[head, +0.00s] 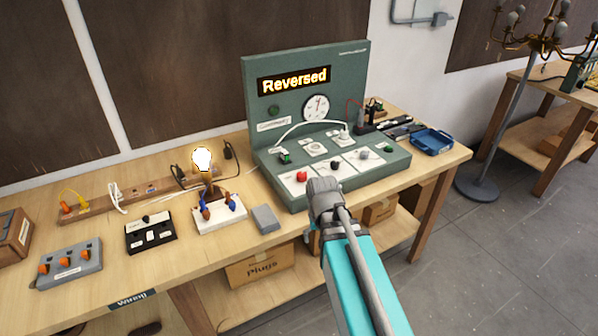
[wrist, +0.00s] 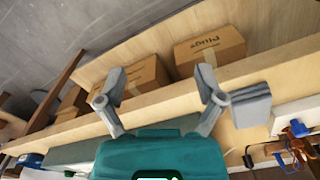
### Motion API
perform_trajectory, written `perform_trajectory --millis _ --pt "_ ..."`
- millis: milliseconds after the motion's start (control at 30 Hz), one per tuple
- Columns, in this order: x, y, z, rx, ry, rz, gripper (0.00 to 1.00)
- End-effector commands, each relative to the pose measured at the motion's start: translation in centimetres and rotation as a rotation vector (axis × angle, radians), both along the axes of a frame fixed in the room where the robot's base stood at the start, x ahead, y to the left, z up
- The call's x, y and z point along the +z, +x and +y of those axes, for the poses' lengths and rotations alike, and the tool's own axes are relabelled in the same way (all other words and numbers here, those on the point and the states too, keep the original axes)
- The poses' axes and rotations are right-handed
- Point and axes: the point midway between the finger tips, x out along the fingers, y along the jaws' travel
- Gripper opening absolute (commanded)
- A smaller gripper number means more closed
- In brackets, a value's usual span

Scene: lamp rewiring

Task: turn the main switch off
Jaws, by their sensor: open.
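A green test panel (head: 335,168) stands on the bench, its display lit with the word "Reversed". Its sloped front carries a red knob (head: 301,176), a black knob (head: 336,165) and a grey knob (head: 364,153). A black box (head: 150,236) with a knob and white labels and a grey box with orange switches (head: 70,265) lie at left. I cannot read which control is the main switch.
A blue tray (head: 432,141) is at the bench's right end. Cardboard boxes (head: 262,268) sit on the shelf below.

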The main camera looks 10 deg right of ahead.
Motion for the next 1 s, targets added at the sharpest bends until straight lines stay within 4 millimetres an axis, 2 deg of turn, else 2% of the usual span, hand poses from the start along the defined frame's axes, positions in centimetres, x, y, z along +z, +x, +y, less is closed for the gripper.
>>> perform_trajectory --millis 33,167,700,833,1000 --pt "1.4 1.7 0.0 -0.036 0.0 0.0 0.87" --pt "3.8 5.1 0.0 -0.162 0.0 0.0 0.87" --pt "14.1 21.1 0.3 -0.793 0.001 -0.001 0.87" --pt "15.8 23.8 0.3 -0.91 0.001 -0.001 0.87" --pt "16.8 25.7 0.4 -1.001 0.001 -0.001 0.87"
